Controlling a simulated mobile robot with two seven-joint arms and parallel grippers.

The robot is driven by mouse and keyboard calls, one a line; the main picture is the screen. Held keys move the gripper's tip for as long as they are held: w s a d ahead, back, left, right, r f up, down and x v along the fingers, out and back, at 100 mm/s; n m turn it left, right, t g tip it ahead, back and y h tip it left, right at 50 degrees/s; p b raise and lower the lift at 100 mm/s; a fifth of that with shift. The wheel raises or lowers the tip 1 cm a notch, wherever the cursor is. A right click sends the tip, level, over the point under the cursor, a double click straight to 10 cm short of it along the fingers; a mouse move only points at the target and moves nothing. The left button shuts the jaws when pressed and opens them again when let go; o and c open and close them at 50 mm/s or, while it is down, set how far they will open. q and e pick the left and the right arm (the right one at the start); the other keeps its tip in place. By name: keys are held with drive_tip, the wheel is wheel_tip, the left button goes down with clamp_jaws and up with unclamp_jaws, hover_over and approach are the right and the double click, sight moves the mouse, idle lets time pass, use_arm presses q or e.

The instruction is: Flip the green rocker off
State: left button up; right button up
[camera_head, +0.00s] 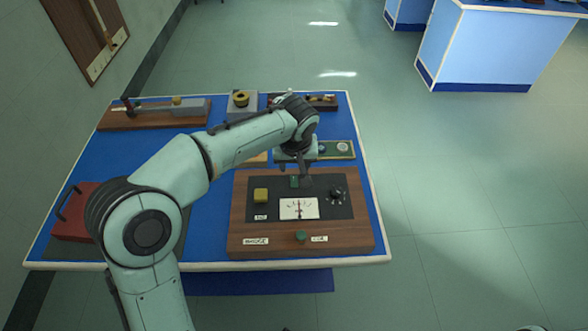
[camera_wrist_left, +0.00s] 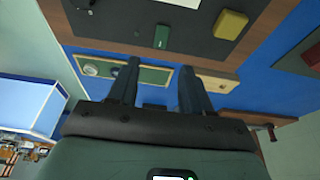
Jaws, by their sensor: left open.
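The green rocker (camera_head: 294,182) is a small dark green block on the black panel of a wooden instrument board (camera_head: 250,192). In the left wrist view the rocker (camera_wrist_left: 161,36) shows beyond the fingertips, roughly in line with the gap between them. Which way the rocker is tipped I cannot tell. My left gripper (camera_head: 303,172) is above the board's back edge, close to the rocker, and part of it is hidden by my arm. In the left wrist view my left gripper (camera_wrist_left: 160,66) has its two fingers apart with nothing between them. My right gripper is not in view.
The board also carries a yellow block (camera_head: 261,195), a white meter (camera_head: 299,208), a dark knob (camera_head: 337,193) and a green knob (camera_head: 300,236). A green plate (camera_head: 338,149) lies behind it. A red case (camera_head: 75,212) is at the left of the blue table (camera_head: 218,235).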

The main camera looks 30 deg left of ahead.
use_arm(q)
drive_tip(key=v, duration=0.5)
drive_tip(key=shift+r, duration=0.15)
idle(0.3)
